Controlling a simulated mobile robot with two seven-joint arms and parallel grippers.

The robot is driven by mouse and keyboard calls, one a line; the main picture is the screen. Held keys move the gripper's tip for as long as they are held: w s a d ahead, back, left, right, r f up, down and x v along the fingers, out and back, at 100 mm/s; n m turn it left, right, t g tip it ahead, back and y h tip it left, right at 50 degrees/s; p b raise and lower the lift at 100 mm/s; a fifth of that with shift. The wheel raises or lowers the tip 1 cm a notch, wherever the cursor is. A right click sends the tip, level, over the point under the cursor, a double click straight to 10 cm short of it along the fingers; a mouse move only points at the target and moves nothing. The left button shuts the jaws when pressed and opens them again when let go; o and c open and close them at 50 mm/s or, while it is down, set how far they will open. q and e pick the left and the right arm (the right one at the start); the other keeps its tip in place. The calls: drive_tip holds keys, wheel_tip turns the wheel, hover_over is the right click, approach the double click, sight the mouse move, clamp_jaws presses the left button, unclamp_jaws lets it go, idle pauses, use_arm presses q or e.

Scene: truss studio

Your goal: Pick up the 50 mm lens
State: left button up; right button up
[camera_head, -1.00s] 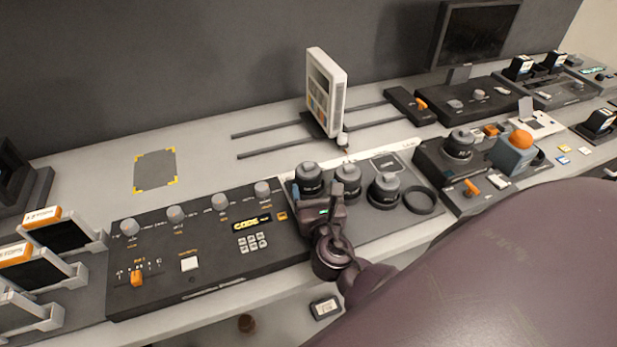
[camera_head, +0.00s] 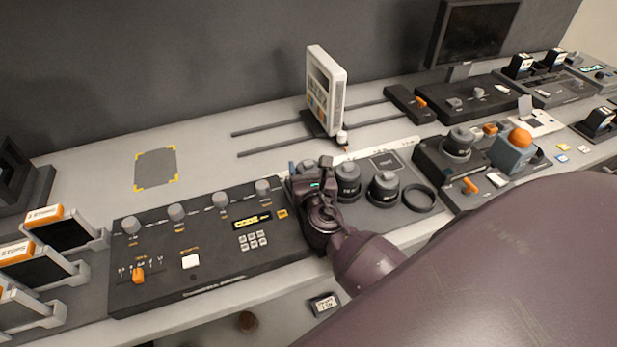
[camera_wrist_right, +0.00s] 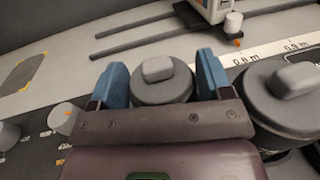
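Three dark lenses with grey caps stand upright in a row on a tray (camera_head: 405,218). The left lens (camera_head: 308,165) is mostly hidden by my right gripper (camera_head: 311,180) in the head view. The middle lens (camera_head: 347,182) and right lens (camera_head: 384,189) stand clear; I cannot read for sure which is the 50 mm one. In the right wrist view, the blue fingers of my right gripper (camera_wrist_right: 163,78) stand on both sides of the left lens (camera_wrist_right: 163,86), with narrow gaps at its cap. The middle lens also shows there (camera_wrist_right: 285,100). My left gripper is out of view.
A control panel (camera_head: 215,275) with knobs lies left of the lenses. A black ring (camera_head: 419,198) lies right of them. A white upright panel (camera_head: 335,80) on rails stands behind. A device with an orange ball (camera_head: 520,138) stands further right.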

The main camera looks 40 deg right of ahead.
drive_tip(key=c, duration=0.7)
drive_tip(key=shift+c, duration=0.7)
drive_tip(key=shift+r, duration=0.15)
